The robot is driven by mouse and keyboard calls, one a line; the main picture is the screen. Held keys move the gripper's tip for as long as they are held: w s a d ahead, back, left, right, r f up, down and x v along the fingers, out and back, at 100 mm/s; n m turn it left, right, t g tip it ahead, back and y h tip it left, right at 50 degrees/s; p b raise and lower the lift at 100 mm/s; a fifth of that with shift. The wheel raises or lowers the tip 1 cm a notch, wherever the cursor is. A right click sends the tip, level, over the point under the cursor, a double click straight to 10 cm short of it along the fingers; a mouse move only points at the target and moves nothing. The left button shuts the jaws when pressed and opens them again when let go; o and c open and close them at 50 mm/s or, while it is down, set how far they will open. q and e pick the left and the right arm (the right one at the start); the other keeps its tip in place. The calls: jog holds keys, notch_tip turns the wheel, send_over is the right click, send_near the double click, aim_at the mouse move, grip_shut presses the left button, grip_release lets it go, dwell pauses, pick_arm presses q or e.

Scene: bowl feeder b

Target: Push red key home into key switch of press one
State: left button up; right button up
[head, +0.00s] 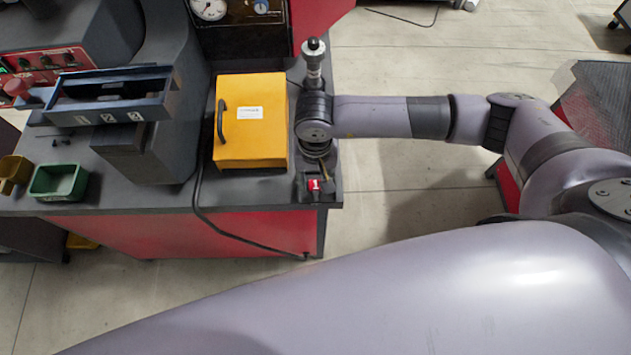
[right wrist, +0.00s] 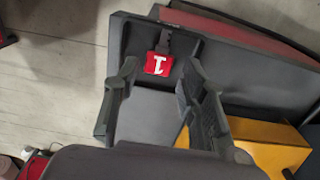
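The red key (head: 314,184), its tag marked with a white 1, is at the right front corner of the dark bench top. It also shows in the right wrist view (right wrist: 157,65), against a dark recessed housing. A small grey piece adjoins the tag; I cannot tell whether it is the key switch or how deep the key sits. My right gripper (head: 318,162) is just above and behind the key in the head view. In the right wrist view its two fingers (right wrist: 161,78) are apart, with the tag showing between their tips and nothing gripped. My left gripper is not in view.
A yellow box (head: 250,145) with a black handle stands left of my right gripper. A black cable (head: 202,205) runs down the bench front. A green bin (head: 59,182) and a blue press part (head: 110,97) are further left.

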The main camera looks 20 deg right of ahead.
aim_at(314, 186)
jog(key=shift+f, duration=1.35)
jog(key=shift+d+f, duration=0.1)
jog(key=shift+c, duration=0.2)
jog(key=c, duration=0.7)
